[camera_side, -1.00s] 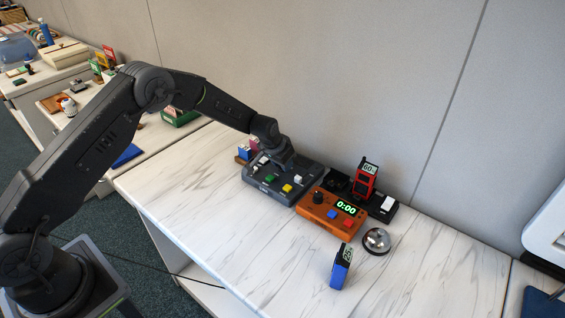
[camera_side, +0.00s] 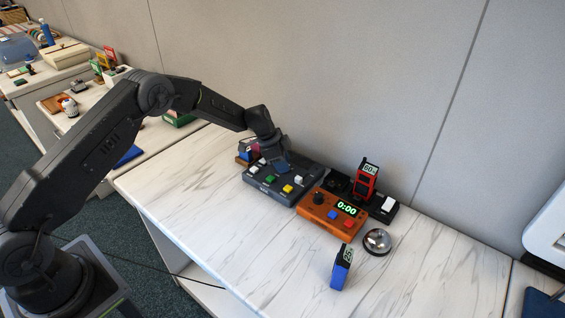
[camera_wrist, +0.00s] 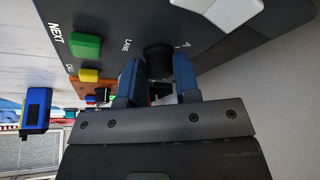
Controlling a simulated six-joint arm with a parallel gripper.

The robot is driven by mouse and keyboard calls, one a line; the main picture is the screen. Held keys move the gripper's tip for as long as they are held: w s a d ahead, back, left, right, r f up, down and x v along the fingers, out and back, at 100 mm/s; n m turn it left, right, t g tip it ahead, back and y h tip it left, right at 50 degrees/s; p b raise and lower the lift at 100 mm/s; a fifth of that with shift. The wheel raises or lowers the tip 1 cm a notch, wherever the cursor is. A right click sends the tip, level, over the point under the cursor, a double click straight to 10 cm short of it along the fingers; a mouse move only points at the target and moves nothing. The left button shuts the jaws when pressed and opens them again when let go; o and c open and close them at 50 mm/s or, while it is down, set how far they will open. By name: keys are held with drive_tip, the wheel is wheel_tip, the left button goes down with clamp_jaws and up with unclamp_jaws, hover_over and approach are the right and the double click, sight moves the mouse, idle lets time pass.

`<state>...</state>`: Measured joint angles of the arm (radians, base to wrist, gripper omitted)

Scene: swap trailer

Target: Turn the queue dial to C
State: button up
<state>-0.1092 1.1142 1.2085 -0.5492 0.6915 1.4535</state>
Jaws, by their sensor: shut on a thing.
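The queue dial (camera_wrist: 158,58) is a round black knob on the dark grey control panel (camera_wrist: 115,20), beside the printed word LANE. A letter A shows next to it in the wrist view; no other position letter is readable, and the knob's pointer cannot be made out. My gripper (camera_wrist: 157,70) is shut on the dial, one blue fingertip on each side. In the side view my gripper (camera_side: 282,167) reaches down onto the back of the panel (camera_side: 268,192) and hides the dial.
The panel has a green button (camera_wrist: 86,46) and a yellow button (camera_wrist: 89,75). Right of the panel are an orange timer (camera_side: 325,216) reading 0:00, a red device (camera_side: 365,180), a silver bell (camera_side: 376,241) and a blue device (camera_side: 340,272). The front left tabletop is clear.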

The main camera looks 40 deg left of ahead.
drive_tip(key=shift+m+g, duration=0.3)
drive_tip(key=shift+m, duration=0.3)
drive_tip(key=o, duration=0.9)
drive_tip(key=v, duration=1.4)
drive_tip(key=shift+a+f, duration=0.1)
drive_tip(key=shift+c, duration=0.2)
